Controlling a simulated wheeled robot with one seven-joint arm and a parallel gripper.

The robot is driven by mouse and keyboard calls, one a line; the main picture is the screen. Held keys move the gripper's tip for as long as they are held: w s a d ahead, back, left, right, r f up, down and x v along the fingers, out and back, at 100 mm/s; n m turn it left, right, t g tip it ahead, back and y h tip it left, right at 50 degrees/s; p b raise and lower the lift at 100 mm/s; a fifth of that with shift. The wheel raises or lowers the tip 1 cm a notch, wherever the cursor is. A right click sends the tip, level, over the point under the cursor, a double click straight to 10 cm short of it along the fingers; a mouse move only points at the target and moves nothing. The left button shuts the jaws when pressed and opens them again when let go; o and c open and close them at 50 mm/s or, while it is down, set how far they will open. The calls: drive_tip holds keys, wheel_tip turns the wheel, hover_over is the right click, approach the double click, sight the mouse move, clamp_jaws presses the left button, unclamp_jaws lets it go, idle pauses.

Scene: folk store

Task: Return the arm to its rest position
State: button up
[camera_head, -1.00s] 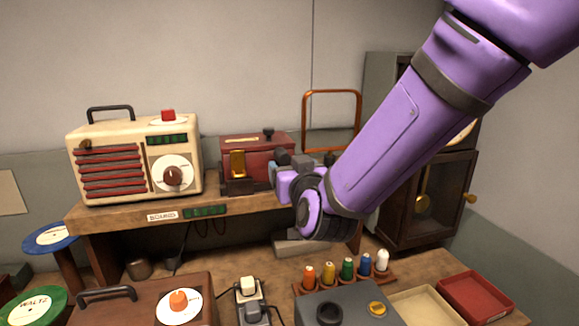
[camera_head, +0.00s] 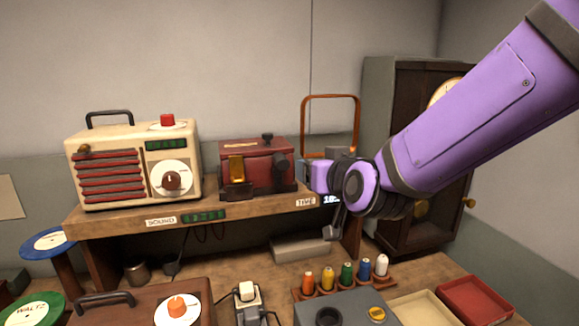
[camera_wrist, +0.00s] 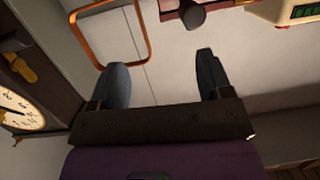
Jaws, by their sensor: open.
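My purple arm reaches in from the upper right in the head view. My gripper is at the right end of the wooden shelf, beside the red box (camera_head: 256,165) and in front of the orange wire frame (camera_head: 331,97). In the wrist view my gripper (camera_wrist: 165,78) shows two dark fingers spread apart with nothing between them. The fingertips are partly hidden in the head view.
A cream radio (camera_head: 120,165) stands on the shelf (camera_head: 130,221). A dark clock cabinet (camera_head: 383,130) stands behind my arm. Coloured spools (camera_head: 347,272), a red tray (camera_head: 475,299) and a brown case (camera_head: 130,304) sit below.

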drive_tip(key=s+d+r+m+g+h, duration=0.1)
drive_tip(key=s+d+m+g+h, duration=0.2)
drive_tip(key=s+d+g, duration=0.6)
drive_tip(key=s+d+h, duration=0.2)
drive_tip(key=s+d, duration=1.3)
drive_tip(key=shift+r+g, duration=0.2)
drive_tip(key=shift+g, duration=0.2)
